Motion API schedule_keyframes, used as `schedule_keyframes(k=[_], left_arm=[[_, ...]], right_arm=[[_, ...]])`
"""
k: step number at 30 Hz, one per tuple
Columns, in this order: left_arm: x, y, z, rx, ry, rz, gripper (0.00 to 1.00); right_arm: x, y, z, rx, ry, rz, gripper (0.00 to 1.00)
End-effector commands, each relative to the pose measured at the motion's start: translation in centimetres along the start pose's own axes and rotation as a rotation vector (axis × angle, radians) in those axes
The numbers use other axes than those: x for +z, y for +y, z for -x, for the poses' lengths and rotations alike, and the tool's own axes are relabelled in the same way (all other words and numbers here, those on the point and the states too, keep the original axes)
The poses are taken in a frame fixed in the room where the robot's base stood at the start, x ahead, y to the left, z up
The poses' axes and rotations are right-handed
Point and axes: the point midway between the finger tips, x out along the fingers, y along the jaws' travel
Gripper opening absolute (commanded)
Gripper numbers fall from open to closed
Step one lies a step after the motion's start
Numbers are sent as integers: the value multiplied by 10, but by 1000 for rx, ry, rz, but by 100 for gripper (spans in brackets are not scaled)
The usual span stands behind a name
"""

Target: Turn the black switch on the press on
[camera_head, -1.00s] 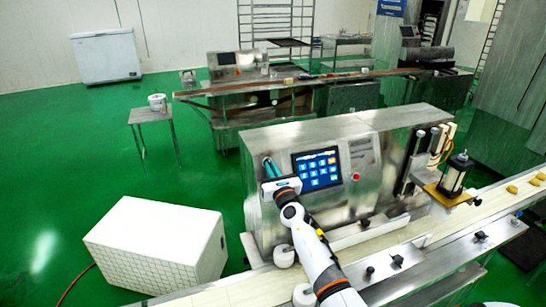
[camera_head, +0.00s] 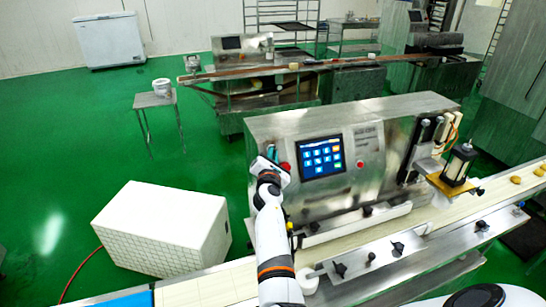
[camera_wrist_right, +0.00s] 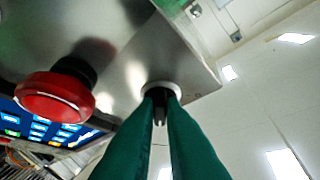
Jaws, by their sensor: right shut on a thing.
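The press (camera_head: 390,140) is a steel machine with a blue touch screen (camera_head: 321,157) on its front. My right gripper (camera_head: 271,154) is at the left end of that front, left of the screen, with its white arm rising from below. In the right wrist view, its two green fingers (camera_wrist_right: 161,112) close around the black switch (camera_wrist_right: 159,92), which sits in a round pale collar on the steel panel. The fingers hide most of the switch, and its turned position cannot be told. My left gripper is not in view.
A red mushroom button (camera_wrist_right: 55,97) stands out close beside the fingers, above the screen in the right wrist view. A conveyor belt (camera_head: 400,228) runs along the press front. A white box (camera_head: 160,232) stands on the green floor at the left.

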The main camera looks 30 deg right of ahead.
Motion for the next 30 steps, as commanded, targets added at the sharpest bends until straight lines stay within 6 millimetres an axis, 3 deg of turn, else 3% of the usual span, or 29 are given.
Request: schedule_keyframes(k=[17,18,22,30], left_arm=[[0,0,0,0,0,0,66],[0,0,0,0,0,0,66],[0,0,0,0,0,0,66],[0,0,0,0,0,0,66]], right_arm=[[-2,-2,-1,19,4,-32,0],[-2,-2,-1,19,4,-32,11],[-2,-1,-1,19,4,-31,31],[-1,-1,0,19,2,-30,31]])
